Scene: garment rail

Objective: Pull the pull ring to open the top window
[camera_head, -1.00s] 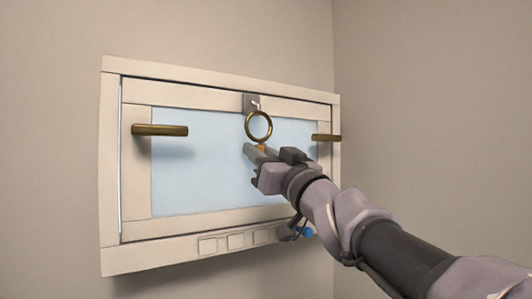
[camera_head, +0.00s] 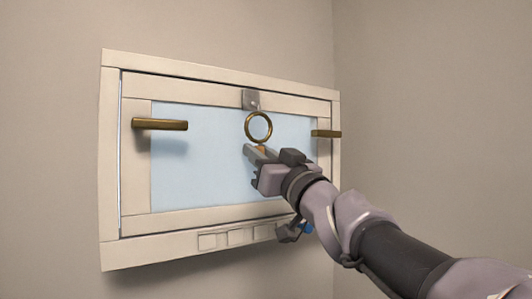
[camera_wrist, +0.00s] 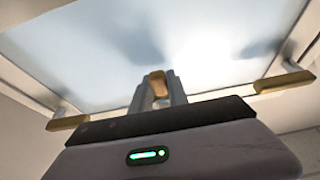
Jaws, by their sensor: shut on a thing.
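The top window (camera_head: 210,150) is a cream-framed sash with a pale blue pane, set in a cream outer frame on the wall. It looks closed or nearly so; a thin gap line runs along its left edge. The round brass pull ring (camera_head: 258,127) hangs below a grey metal plate (camera_head: 250,99) on the sash's top rail. My gripper (camera_head: 255,149) is shut on the lower part of the pull ring. In the wrist view, the gripper (camera_wrist: 158,90) has a brass piece of the pull ring (camera_wrist: 157,83) between its fingers; the rest is hidden.
Brass handles stick out at the left (camera_head: 160,124) and right (camera_head: 326,134) of the window, on either side of my gripper. Small rectangular panels (camera_head: 235,237) sit on the lower frame. A side wall (camera_head: 430,110) stands at the right.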

